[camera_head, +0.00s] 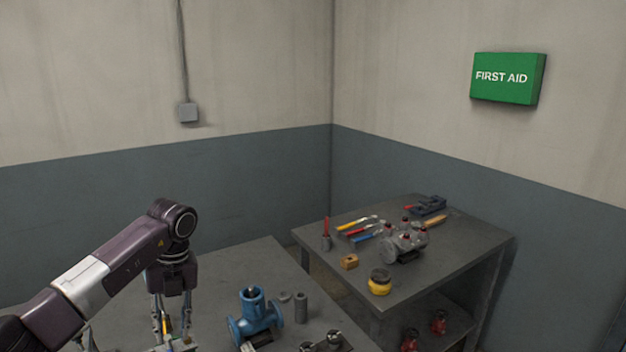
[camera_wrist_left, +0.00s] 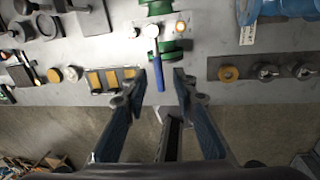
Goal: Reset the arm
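My left arm comes in from the left in the head view, its wrist pointing down over the near grey table (camera_head: 270,262). My left gripper (camera_head: 172,328) hangs at the bottom edge of that view, left of a blue valve body (camera_head: 254,316). In the left wrist view the two fingers of the left gripper (camera_wrist_left: 160,88) are spread apart with nothing held between them. A blue-handled tool with a pale head (camera_wrist_left: 158,72) shows beyond the fingertips, beside a green part (camera_wrist_left: 178,50). My right gripper is in neither view.
A second table (camera_head: 440,262) at right carries hand tools, a grey valve assembly (camera_head: 404,246) and a yellow-black item (camera_head: 379,282). In the wrist view, a tray with yellow blocks (camera_wrist_left: 112,79) lies left, a plate with round fittings (camera_wrist_left: 265,71) right. Walls stand behind.

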